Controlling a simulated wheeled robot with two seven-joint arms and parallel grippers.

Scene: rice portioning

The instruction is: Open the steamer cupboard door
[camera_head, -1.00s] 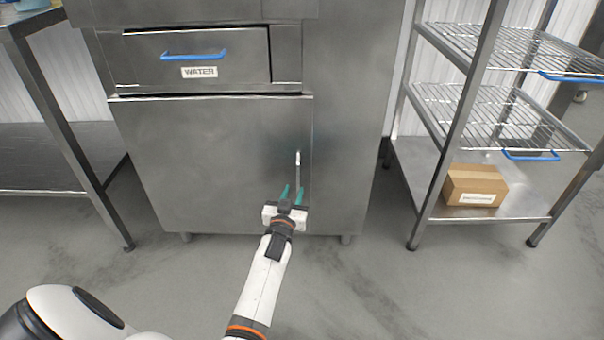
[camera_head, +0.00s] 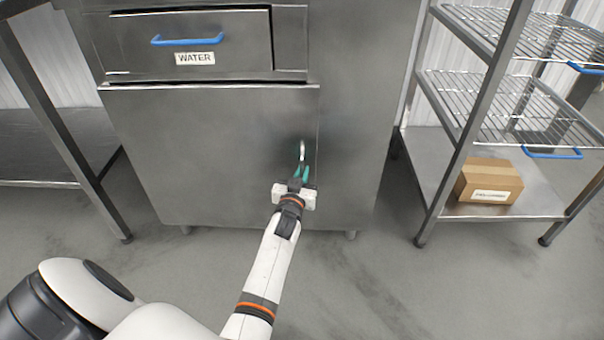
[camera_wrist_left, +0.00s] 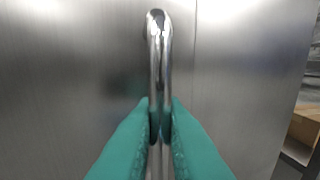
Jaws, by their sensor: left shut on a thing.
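The steamer cupboard door (camera_head: 210,150) is a flat steel panel below the water drawer, and it looks shut in its frame. Its upright metal handle (camera_head: 303,150) is near the door's right edge. My left gripper (camera_head: 302,174) has its teal fingers around the lower part of the handle, shut on it. In the left wrist view the handle (camera_wrist_left: 158,50) stands upright between the two teal fingers (camera_wrist_left: 160,120), with its top end showing above them. The gap at the door's right edge (camera_wrist_left: 195,60) runs just right of the handle. My right gripper is not in view.
The water drawer (camera_head: 235,48) with a blue handle (camera_head: 187,41) is above the door. A wire rack (camera_head: 500,105) with a cardboard box (camera_head: 490,172) stands at the right. A steel table (camera_head: 40,160) is at the left. The floor in front is clear.

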